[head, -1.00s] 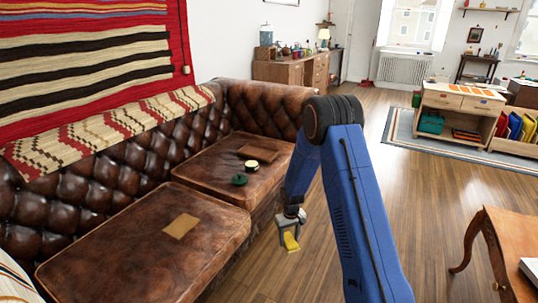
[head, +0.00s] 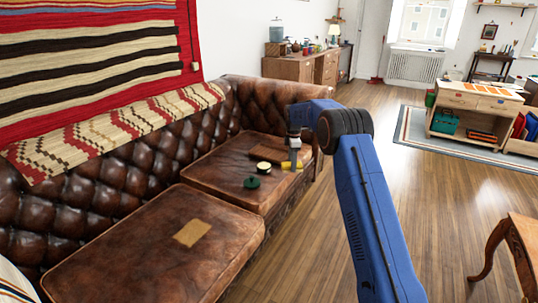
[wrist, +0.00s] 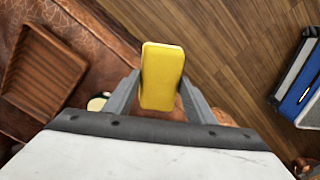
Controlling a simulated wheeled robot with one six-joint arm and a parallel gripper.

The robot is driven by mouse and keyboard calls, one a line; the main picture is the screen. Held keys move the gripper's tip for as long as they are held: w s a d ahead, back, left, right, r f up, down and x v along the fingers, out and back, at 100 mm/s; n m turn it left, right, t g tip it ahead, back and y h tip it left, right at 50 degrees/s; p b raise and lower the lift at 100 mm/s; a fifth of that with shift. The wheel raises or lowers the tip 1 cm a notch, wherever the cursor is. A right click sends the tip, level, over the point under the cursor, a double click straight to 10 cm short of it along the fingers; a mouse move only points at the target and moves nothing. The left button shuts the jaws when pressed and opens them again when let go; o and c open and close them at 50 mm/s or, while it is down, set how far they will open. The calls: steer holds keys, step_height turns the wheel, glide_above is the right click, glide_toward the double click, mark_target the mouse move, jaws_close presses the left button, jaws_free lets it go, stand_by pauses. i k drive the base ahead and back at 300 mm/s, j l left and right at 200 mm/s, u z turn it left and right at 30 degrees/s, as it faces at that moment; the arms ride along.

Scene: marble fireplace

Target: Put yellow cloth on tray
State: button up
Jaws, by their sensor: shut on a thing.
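My gripper (head: 294,157) is shut on the yellow cloth (head: 291,166), which looks like a small folded, rounded block. In the wrist view the cloth (wrist: 162,75) stands out between the two fingers. The brown tray (head: 266,154) lies on the far cushion of the leather sofa, just left of my gripper. In the wrist view the ridged tray (wrist: 42,72) is at the left, apart from the cloth, and nothing shows in it. The cloth is held near the cushion's right edge; its exact height is unclear.
A dark green round thing (head: 252,183) and a cream-topped round thing (head: 263,168) sit on the cushion near the tray. A flat tan piece (head: 192,233) lies on the near cushion. A wooden table (head: 520,240) stands at right; the floor between is clear.

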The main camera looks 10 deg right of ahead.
mark_target(275, 156)
steer(key=i+j, duration=0.1)
steer(key=i, duration=0.35)
steer(key=i+j, duration=0.1)
steer(key=i, duration=0.3)
